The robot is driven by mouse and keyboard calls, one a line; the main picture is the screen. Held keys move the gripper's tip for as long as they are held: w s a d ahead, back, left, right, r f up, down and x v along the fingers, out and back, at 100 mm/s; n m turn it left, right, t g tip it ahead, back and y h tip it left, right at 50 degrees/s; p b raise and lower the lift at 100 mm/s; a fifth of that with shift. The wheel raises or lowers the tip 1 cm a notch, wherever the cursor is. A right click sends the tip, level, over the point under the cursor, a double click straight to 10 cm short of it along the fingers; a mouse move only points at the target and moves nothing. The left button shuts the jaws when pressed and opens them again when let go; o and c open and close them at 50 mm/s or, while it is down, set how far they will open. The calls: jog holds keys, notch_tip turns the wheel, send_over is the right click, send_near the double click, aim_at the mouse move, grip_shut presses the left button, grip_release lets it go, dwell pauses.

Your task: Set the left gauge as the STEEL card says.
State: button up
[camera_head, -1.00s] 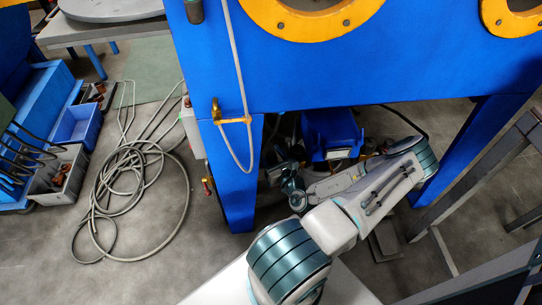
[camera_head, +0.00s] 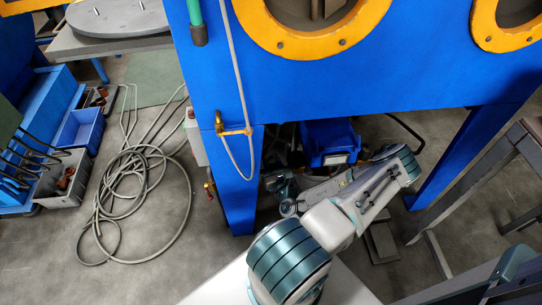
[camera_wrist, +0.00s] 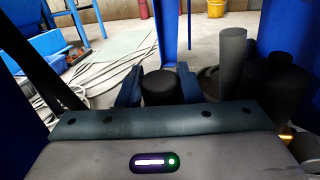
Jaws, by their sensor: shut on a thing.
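In the wrist view, my gripper (camera_wrist: 159,76) has its two blue fingers on either side of a black round knob (camera_wrist: 161,90), shut on it. What the knob belongs to cannot be told. In the head view, my arm reaches under the blue cabinet (camera_head: 350,88), and its far end folds back to the left in shadow. The fingers cannot be made out there. No gauge face or readable STEEL card shows in either view. A small pale label (camera_head: 337,159) on a blue bin (camera_head: 328,135) under the cabinet is too small to read.
A grey upright cylinder (camera_wrist: 233,62) and a dark rounded body (camera_wrist: 282,85) stand close right of my gripper. The cabinet's blue leg (camera_head: 238,200) is left of my arm. A coiled hose (camera_head: 140,185) lies on the floor, and a grey stand (camera_head: 470,185) is at right.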

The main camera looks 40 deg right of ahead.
jog(key=shift+a+r+m+g+h+p, duration=0.1)
jog(key=shift+m+g+h+p, duration=0.5)
jog(key=shift+h+p, duration=0.5)
jog(key=shift+r+m+g+h+p, duration=0.1)
jog(key=shift+m+g+h+p, duration=0.3)
jog(key=shift+m+h+p, duration=0.65)
jog(key=shift+f+m+g+h+p, duration=0.1)
jog(key=shift+m+g+h+p, duration=0.15)
jog(key=shift+g+h+p, duration=0.4)
jog(key=shift+f, duration=0.1)
jog(key=o, duration=1)
jog(key=shift+c, duration=0.2)
jog(key=shift+p, duration=0.3)
